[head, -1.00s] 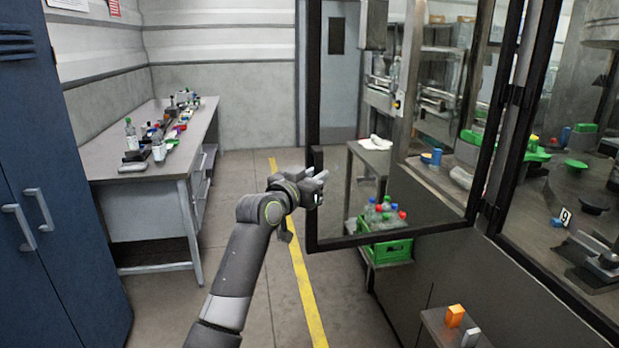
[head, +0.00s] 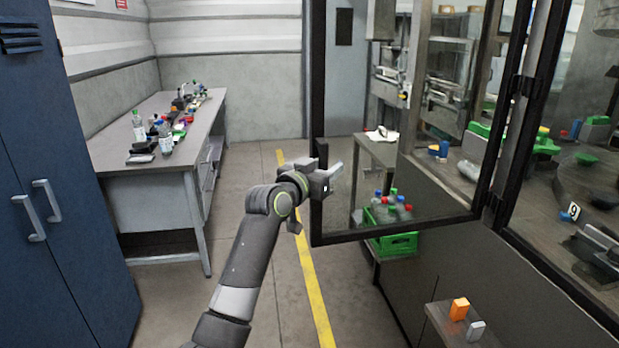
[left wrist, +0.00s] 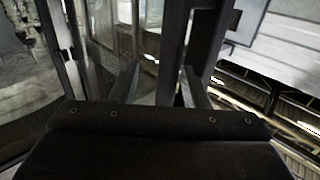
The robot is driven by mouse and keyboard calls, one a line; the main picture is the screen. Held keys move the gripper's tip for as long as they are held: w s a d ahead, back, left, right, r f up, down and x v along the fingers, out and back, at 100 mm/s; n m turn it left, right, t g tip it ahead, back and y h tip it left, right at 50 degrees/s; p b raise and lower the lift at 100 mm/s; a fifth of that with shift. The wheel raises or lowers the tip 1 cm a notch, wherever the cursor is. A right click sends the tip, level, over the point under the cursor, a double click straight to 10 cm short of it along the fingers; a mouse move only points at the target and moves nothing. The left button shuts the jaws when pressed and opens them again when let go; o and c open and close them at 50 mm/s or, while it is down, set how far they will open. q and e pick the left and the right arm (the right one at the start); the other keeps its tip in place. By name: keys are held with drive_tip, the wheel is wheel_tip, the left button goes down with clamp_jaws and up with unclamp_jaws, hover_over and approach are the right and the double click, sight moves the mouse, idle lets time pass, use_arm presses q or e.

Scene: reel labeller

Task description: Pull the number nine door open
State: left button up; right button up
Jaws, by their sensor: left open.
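The door (head: 318,90) is a black-framed clear panel, standing swung out from the machine on hinges at its right side. A white tag with a 9 (head: 573,211) shows inside the machine, right of the hinge post. My left gripper (head: 322,172) is at the lower part of the door's free left edge, fingers open. In the left wrist view, a dark upright bar of the door (left wrist: 173,50) runs between the two fingers (left wrist: 160,88). I cannot tell whether the fingers touch it. My right gripper is not in view.
A bench (head: 112,165) with bottles and small items stands at the left, behind blue lockers (head: 60,180). A small shelf (head: 440,320) holds orange and grey blocks. Floor with a yellow line lies between.

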use_arm(q)
drive_tip(key=b+v, duration=0.3)
drive_tip(key=v, duration=1.4)
drive_tip(key=shift+b, duration=0.35)
